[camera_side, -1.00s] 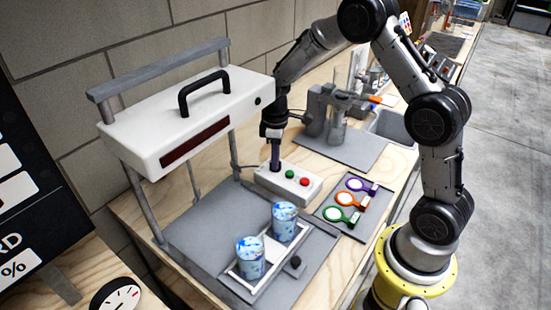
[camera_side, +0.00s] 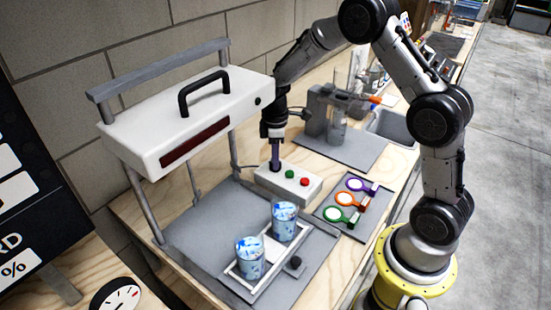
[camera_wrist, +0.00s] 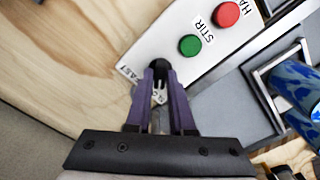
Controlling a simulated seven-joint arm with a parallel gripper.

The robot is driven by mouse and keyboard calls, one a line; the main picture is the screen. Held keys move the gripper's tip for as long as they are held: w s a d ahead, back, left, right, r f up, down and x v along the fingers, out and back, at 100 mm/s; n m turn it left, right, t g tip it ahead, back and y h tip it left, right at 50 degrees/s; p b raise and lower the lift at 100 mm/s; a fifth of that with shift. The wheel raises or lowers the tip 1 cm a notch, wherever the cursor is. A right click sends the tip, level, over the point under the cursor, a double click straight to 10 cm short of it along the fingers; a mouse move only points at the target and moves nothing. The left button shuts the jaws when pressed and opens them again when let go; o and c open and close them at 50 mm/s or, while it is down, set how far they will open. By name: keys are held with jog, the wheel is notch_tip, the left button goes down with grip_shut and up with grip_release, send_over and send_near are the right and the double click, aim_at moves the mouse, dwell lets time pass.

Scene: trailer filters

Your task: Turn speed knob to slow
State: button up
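In the wrist view, the black speed knob (camera_wrist: 159,66) is at the box's near end. A FAST label (camera_wrist: 128,76) is left of it, and a partly covered SLOW label (camera_wrist: 159,97) shows between the fingers. My gripper (camera_wrist: 160,74) points down over the knob, its purple fingertips on either side and closed against it.
A white machine head (camera_side: 185,120) on grey posts stands left of my gripper. Two blue-patterned cups (camera_side: 250,258) stand in a tray frame below. A grey mat (camera_side: 326,213) with coloured ring-handled tools lies to the right. A grey stand (camera_side: 316,120) is behind.

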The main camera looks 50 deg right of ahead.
jog(key=o, duration=0.3)
jog(key=shift+o, duration=0.2)
notch_tip(320, 180, up, 14)
dwell(0.4)
jog(key=shift+f, duration=0.1)
jog(key=s+a+r+m+t, duration=0.2)
jog(key=s+a+r, duration=0.2)
jog(key=s+r, duration=0.55)
jog(key=s+a+f+m+t, duration=0.1)
jog(key=s+m, duration=0.2)
jog(key=s, duration=0.5)
jog(key=s+a+f+m+t, duration=0.1)
jog(key=s+a+m+t, duration=0.1)
jog(key=s, duration=0.6)
jog(key=shift+s+a+f+m+t, duration=0.25)
jog(key=shift+s+m+t, duration=0.1)
jog(key=shift+m, duration=0.25)
